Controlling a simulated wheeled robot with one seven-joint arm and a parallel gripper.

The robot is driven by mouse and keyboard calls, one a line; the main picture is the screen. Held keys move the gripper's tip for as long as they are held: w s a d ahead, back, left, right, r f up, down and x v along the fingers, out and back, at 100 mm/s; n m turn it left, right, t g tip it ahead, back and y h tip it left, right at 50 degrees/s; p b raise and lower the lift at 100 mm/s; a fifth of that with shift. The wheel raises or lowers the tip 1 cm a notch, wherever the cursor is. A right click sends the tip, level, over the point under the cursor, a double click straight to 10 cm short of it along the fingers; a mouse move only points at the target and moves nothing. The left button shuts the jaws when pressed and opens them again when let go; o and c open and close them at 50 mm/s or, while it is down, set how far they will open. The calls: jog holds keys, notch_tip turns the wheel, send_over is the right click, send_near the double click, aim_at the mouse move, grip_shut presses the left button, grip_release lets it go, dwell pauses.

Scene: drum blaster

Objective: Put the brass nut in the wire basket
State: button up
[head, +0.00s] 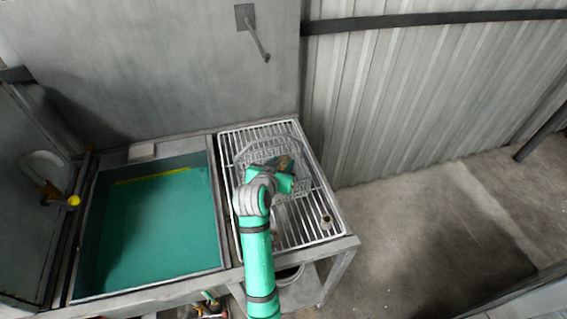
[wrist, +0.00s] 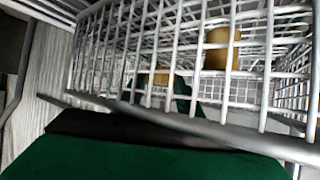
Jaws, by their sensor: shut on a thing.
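The wire basket (head: 240,152) stands on the rack, and my gripper (head: 287,176) is at it, partly hiding it. A brass-brown piece, the brass nut (head: 286,161), shows at the gripper's far end in the head view. My gripper is shut on it, though the fingertips are mostly hidden. In the wrist view, the basket's wire mesh (wrist: 150,48) fills the upper part. A brass-coloured piece (wrist: 222,48) and a lower one (wrist: 155,77) show behind the wires. I cannot tell which of these is the nut, nor whether it touches the basket floor.
The white wire rack (head: 240,226) lies under the basket, with a small brownish piece (head: 327,222) near its right front. A teal-bottomed tank (head: 160,225) opens to the left. A grey wall (head: 170,80) stands behind, and a ribbed panel (head: 400,90) stands to the right.

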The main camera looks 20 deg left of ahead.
jog(key=shift+s+a+f, duration=0.25)
jog(key=shift+a+f, duration=0.15)
jog(key=shift+f, duration=0.1)
jog(key=o, duration=1.2)
jog(key=shift+s+a+f, duration=0.1)
jog(key=shift+s+f, duration=0.05)
jog(key=shift+f, duration=0.1)
jog(key=shift+r, duration=0.45)
jog(key=r+v, duration=0.1)
jog(key=v, duration=1.1)
jog(key=shift+w+d, duration=0.25)
jog(key=shift+w, duration=0.05)
jog(key=shift+r, duration=0.1)
